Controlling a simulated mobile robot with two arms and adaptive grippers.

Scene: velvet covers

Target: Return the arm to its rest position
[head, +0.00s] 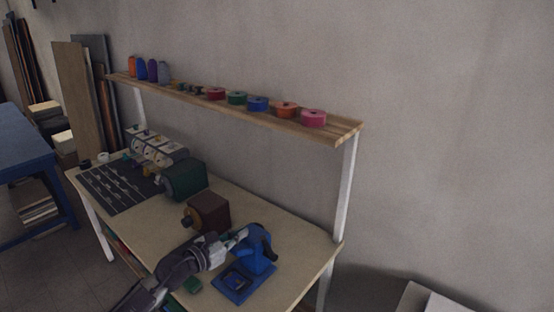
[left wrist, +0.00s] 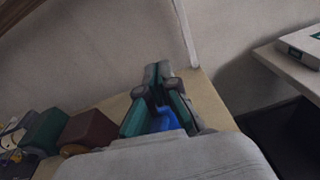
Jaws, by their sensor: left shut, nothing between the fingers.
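My left gripper (head: 240,235) reaches in from the bottom of the head view, over the right part of the workbench (head: 288,228). It is shut and empty. Its tip lies against or in front of the upper part of a blue machine (head: 258,262); I cannot tell if they touch. In the left wrist view the fingers of the left gripper (left wrist: 158,72) meet, with a blue piece (left wrist: 163,122) of the machine showing between the finger linkages. The right gripper is not in view.
A dark red box-shaped machine (head: 208,212) and a green one (head: 184,180) stand left of the blue machine. A wooden shelf (head: 342,128) with coloured spools runs above the bench. A black mat (head: 118,188) lies at the bench's left end. A blue table (head: 22,145) stands far left.

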